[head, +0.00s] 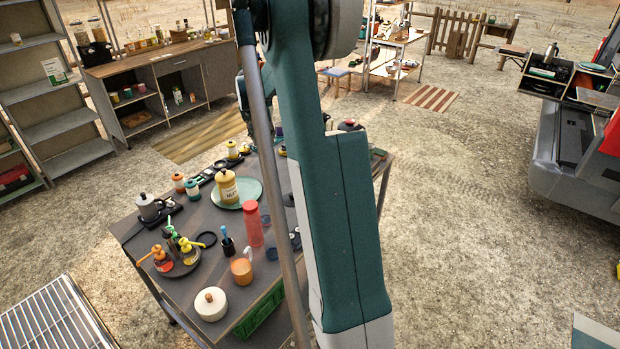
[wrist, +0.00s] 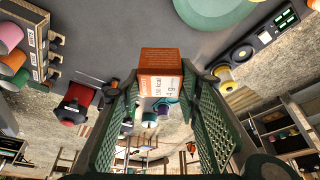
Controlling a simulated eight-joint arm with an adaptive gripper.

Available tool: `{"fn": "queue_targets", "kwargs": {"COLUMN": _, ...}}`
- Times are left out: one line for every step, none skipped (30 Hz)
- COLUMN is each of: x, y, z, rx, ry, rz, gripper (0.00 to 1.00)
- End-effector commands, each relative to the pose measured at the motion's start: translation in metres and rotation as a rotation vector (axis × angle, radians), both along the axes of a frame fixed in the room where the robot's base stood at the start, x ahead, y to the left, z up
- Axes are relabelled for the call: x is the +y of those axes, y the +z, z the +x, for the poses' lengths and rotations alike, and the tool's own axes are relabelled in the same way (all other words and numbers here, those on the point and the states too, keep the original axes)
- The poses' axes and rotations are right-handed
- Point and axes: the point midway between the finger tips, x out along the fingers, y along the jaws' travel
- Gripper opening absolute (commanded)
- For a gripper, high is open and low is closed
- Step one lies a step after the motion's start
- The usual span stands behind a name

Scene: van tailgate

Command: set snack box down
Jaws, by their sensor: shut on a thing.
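The snack box (wrist: 160,62), orange with a white printed label, is in the wrist view between the two green ribbed fingers. My gripper (wrist: 157,86) is shut on it, one finger at each side. The grey work table (wrist: 130,25) fills the top of the wrist view behind the box. I cannot tell whether the box touches the table. In the head view the table (head: 195,233) stands left of centre. My arm hides part of it there, and the snack box cannot be made out.
A red bottle (head: 253,227), an orange mug (head: 242,271) and a white lidded pot (head: 211,305) stand nearer.

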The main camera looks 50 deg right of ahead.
Motion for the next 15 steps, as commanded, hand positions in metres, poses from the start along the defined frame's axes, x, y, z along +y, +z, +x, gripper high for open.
{"fn": "queue_targets", "kwargs": {"x": -0.014, "y": 0.000, "z": -0.008, "rx": 0.001, "ry": 0.009, "rz": 0.000, "gripper": 0.21}}
{"fn": "queue_targets", "kwargs": {"x": -0.022, "y": 0.000, "z": -0.012, "rx": 0.000, "ry": 0.018, "rz": 0.000, "gripper": 0.21}}
{"fn": "queue_targets", "kwargs": {"x": -0.031, "y": 0.001, "z": -0.016, "rx": 0.000, "ry": 0.030, "rz": 0.001, "gripper": 0.21}}
{"fn": "queue_targets", "kwargs": {"x": -0.038, "y": 0.001, "z": -0.020, "rx": 0.000, "ry": 0.040, "rz": 0.000, "gripper": 0.21}}
{"fn": "queue_targets", "kwargs": {"x": -0.045, "y": 0.001, "z": -0.024, "rx": 0.000, "ry": 0.048, "rz": 0.000, "gripper": 0.21}}
{"fn": "queue_targets", "kwargs": {"x": -0.054, "y": 0.001, "z": -0.029, "rx": 0.000, "ry": 0.061, "rz": 0.000, "gripper": 0.21}}
{"fn": "queue_targets", "kwargs": {"x": -0.061, "y": 0.002, "z": -0.033, "rx": 0.000, "ry": 0.069, "rz": 0.000, "gripper": 0.21}}
{"fn": "queue_targets", "kwargs": {"x": -0.069, "y": 0.002, "z": -0.038, "rx": 0.000, "ry": 0.078, "rz": 0.000, "gripper": 0.21}}
{"fn": "queue_targets", "kwargs": {"x": -0.077, "y": 0.003, "z": -0.043, "rx": 0.001, "ry": 0.091, "rz": 0.000, "gripper": 0.21}}
{"fn": "queue_targets", "kwargs": {"x": -0.084, "y": 0.003, "z": -0.047, "rx": -0.001, "ry": 0.098, "rz": 0.000, "gripper": 0.21}}
{"fn": "queue_targets", "kwargs": {"x": -0.091, "y": 0.003, "z": -0.052, "rx": -0.001, "ry": 0.108, "rz": 0.000, "gripper": 0.21}}
{"fn": "queue_targets", "kwargs": {"x": -0.100, "y": 0.004, "z": -0.057, "rx": 0.000, "ry": 0.119, "rz": 0.000, "gripper": 0.21}}
{"fn": "queue_targets", "kwargs": {"x": -0.106, "y": 0.004, "z": -0.061, "rx": 0.000, "ry": 0.126, "rz": 0.000, "gripper": 0.21}}
{"fn": "queue_targets", "kwargs": {"x": -0.112, "y": 0.005, "z": -0.065, "rx": -0.001, "ry": 0.134, "rz": 0.000, "gripper": 0.21}}
{"fn": "queue_targets", "kwargs": {"x": -0.118, "y": 0.005, "z": -0.070, "rx": -0.001, "ry": 0.144, "rz": 0.000, "gripper": 0.21}}
